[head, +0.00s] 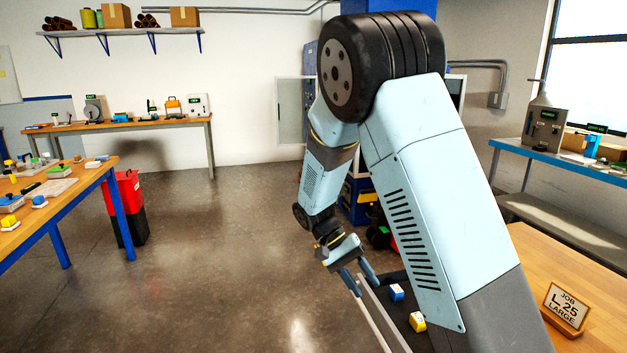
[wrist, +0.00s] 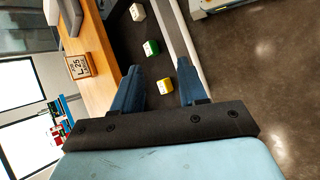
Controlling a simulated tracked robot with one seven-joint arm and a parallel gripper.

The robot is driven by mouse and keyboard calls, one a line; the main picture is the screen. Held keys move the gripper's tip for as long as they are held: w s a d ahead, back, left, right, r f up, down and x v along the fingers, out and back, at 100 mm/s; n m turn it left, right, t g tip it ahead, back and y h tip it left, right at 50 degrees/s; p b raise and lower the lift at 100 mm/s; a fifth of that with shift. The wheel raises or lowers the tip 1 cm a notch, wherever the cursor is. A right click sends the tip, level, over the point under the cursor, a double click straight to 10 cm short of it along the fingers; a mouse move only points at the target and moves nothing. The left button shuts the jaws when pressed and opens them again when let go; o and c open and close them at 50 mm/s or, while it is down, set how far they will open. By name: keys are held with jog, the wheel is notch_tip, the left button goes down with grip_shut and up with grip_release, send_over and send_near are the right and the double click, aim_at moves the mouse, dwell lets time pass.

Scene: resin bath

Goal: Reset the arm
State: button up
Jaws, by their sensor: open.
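My arm (head: 413,150) rises in the middle of the head view, bends at a dark joint at the top and comes down to my gripper (head: 366,287). The gripper points downward, its two blue fingers apart with nothing between them. In the wrist view my gripper (wrist: 159,72) also shows open, above a dark strip with small blocks on it. A white-topped block (wrist: 138,12), a green-and-white block (wrist: 151,47) and a yellow-and-white block (wrist: 165,84) lie there. The fingers appear apart from the blocks.
The dark strip has pale rails (head: 378,318). A wooden table at right bears a "JOB L-25 LARGE" sign (head: 567,308). A blue-legged bench (head: 80,185) with small items stands left, beside a red-and-black bin (head: 127,205). The floor (head: 220,260) between is clear.

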jog(key=s+d+r+t+y, duration=0.2)
jog(key=s+d+r+y, duration=0.15)
jog(key=r, duration=0.45)
jog(key=s+d+r+t+y, duration=0.3)
jog(key=s+d+r, duration=0.15)
jog(key=r, duration=0.25)
jog(key=s+d+r+n+t, duration=0.1)
jog(key=s+d+r+t, duration=0.3)
jog(key=s, duration=0.7)
jog(key=shift+r+n+t+y, duration=0.4)
jog(key=shift+r+t, duration=0.6)
jog(key=shift+r, duration=0.95)
jog(key=shift+s, duration=0.1)
